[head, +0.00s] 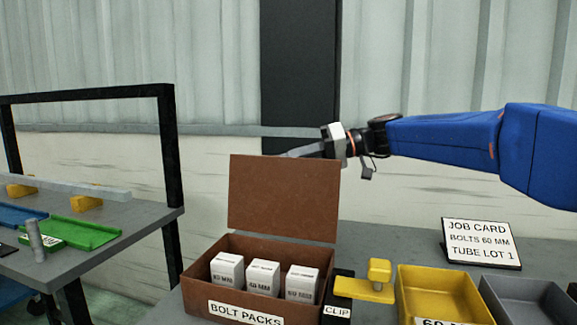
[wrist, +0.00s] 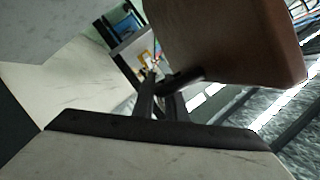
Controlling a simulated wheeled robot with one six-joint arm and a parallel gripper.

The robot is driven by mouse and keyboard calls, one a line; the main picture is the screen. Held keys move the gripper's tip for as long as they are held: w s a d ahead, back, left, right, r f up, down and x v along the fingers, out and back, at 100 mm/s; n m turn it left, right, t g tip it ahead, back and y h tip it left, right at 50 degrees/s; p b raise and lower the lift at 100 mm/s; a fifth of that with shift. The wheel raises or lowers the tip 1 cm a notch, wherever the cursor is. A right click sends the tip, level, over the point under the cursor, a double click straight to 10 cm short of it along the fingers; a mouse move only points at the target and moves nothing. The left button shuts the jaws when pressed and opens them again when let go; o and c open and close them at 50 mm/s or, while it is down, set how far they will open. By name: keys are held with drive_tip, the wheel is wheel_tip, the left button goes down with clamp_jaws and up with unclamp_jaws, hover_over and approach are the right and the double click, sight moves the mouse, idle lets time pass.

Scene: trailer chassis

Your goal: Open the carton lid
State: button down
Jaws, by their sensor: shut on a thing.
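The brown carton (head: 198,297) labelled BOLT PACKS stands on the bench in the head view. Its lid (head: 282,198) is raised and stands nearly upright at the carton's back edge, so the inside is exposed. Three white bolt packs (head: 263,278) stand in a row inside. My gripper (head: 296,153) is at the lid's top edge, reaching in from the right. In the wrist view the gripper's dark fingers (wrist: 167,98) are closed at a dark tab beside the brown lid (wrist: 225,40). The exact contact is small and partly hidden.
Right of the carton are a black CLIP block (head: 337,297), a yellow clip piece (head: 367,288), a yellow bin (head: 440,295) and a grey bin (head: 528,303). A job card (head: 481,243) stands behind them. Another bench (head: 100,235) is at left.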

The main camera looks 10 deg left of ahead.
drive_tip(key=shift+s, duration=0.25)
drive_tip(key=c, duration=1.8)
unclamp_jaws()
drive_tip(key=v, duration=1.7)
drive_tip(key=shift+d+r, duration=0.15)
drive_tip(key=shift+d, duration=0.05)
